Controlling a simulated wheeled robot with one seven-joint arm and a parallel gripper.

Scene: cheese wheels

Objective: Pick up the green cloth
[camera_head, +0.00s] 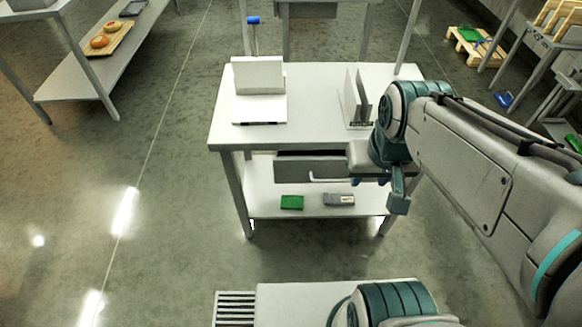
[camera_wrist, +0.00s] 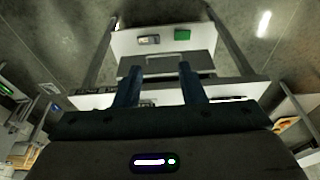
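A small, flat green piece, which looks like the folded green cloth (camera_head: 291,202), lies on the lower shelf of the table in front of me. It also shows in the wrist view (camera_wrist: 182,34), beyond my fingers. My gripper (camera_head: 380,190) hangs at the table's right front side, to the right of the cloth and apart from it. In the wrist view my gripper (camera_wrist: 161,75) has its two fingers spread with nothing between them, so it is open and empty.
A grey box-like item (camera_head: 339,199) lies right of the cloth on the lower shelf (camera_head: 265,208). A drawer with a handle (camera_head: 330,178) hangs above it. A white laptop-like item (camera_head: 259,108) and upright panels (camera_head: 354,100) stand on the tabletop (camera_head: 315,90). Floor (camera_head: 160,220) left is clear.

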